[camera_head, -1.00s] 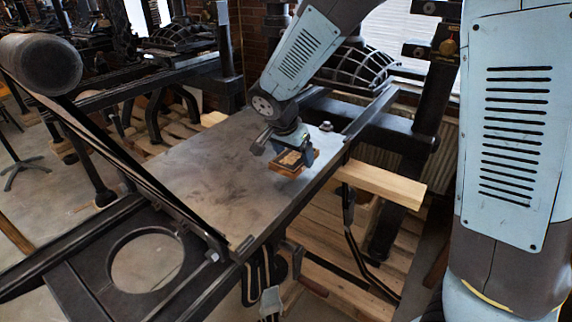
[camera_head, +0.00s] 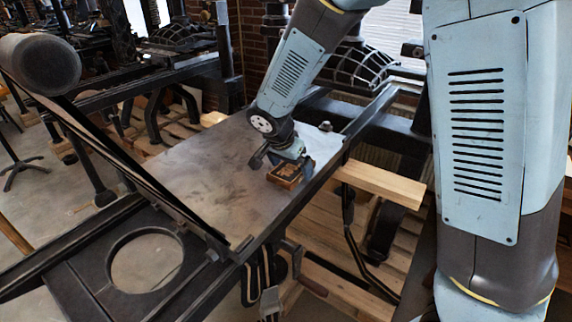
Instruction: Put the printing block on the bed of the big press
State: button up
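The printing block (camera_head: 286,175) is a small brown wooden block with a darker, framed top face. It is at the bare grey bed (camera_head: 205,180) of the big press, towards the bed's right side. It looks flat on the bed or very close to it; I cannot see its underside. My gripper (camera_head: 290,166) points down from above and is shut on the block, its pale blue fingers at the block's edges. The wrist hides part of the block's far side.
A black rail (camera_head: 315,185) runs along the bed's right edge, with a wooden beam (camera_head: 380,182) beyond it. At the left are a slanting black frame (camera_head: 120,165) and a dark roller (camera_head: 42,64). Most of the bed is clear.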

jog(key=v, duration=1.2)
jog(key=shift+r, duration=0.15)
jog(key=s+d+r+n+y, duration=0.15)
jog(key=d+r, duration=0.25)
jog(key=d, duration=0.5)
jog(key=s+d+r+n, duration=0.1)
jog(key=s+d+r, duration=0.15)
jog(key=d, duration=0.65)
jog(key=s+d+r+n+t, duration=0.1)
jog(key=s+d+r+n, duration=0.2)
jog(key=s+d, duration=0.8)
jog(key=shift+s+n+t+y, duration=0.35)
jog(key=shift+s+t, duration=0.05)
jog(key=shift+s, duration=0.4)
jog(key=shift+r, duration=0.1)
